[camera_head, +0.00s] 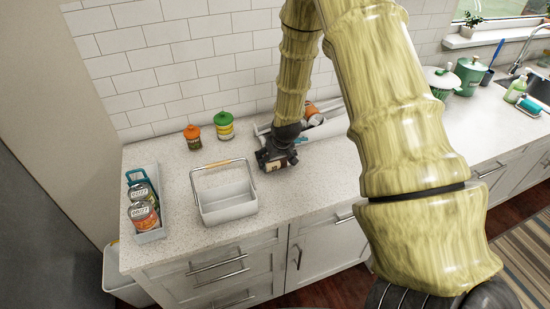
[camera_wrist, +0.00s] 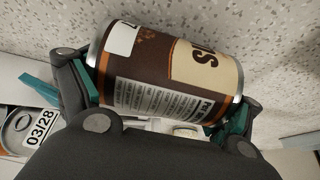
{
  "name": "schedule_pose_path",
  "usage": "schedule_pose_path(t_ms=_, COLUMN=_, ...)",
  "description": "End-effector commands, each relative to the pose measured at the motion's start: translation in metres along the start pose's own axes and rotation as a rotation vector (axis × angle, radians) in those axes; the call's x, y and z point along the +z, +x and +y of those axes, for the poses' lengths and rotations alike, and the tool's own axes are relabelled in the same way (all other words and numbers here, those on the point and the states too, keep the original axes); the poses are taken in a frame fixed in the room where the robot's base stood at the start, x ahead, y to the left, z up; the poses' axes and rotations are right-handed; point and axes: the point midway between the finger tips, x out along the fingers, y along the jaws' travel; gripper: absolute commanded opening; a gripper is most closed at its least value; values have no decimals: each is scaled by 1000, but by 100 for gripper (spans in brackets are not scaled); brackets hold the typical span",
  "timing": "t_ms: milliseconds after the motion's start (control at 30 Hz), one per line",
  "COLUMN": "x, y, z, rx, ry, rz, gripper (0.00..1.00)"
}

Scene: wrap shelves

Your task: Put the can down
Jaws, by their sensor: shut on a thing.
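My gripper (camera_head: 276,157) is at the back middle of the speckled counter, right of the white basket, and is shut on a can. The can (camera_wrist: 172,70) has a brown label with cream and white panels and an orange stripe, and lies sideways across the wrist view between the teal-padded fingers. In the head view only a small part of the can (camera_head: 280,165) shows under the gripper. The counter (camera_wrist: 275,50) shows behind the can; I cannot tell whether they touch.
A white basket with a raised handle (camera_head: 228,211) stands left of my gripper. A tray with cans (camera_head: 150,236) is at the left edge. Orange-lidded (camera_head: 193,138) and green-lidded (camera_head: 224,126) jars stand by the wall. A white rack (camera_head: 330,128) is close behind my gripper.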

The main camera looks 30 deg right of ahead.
Motion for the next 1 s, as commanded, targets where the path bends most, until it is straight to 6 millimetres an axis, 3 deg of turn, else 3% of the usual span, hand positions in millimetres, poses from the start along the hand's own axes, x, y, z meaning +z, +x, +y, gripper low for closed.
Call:
schedule_pose_path(t_ms=67, x=1, y=2, z=0, rx=0, ry=0, rz=0, gripper=51)
schedule_pose_path(t_ms=100, x=1, y=2, z=0, rx=0, ry=0, rz=0, gripper=98)
schedule_pose_path(t_ms=133, x=1, y=2, z=0, rx=0, ry=0, rz=0, gripper=100)
schedule_pose_path(t_ms=633, x=0, y=-4, z=0, rx=0, ry=0, rz=0, gripper=100)
schedule_pose_path(t_ms=1000, x=-1, y=-40, z=0, rx=0, ry=0, rz=2, gripper=100)
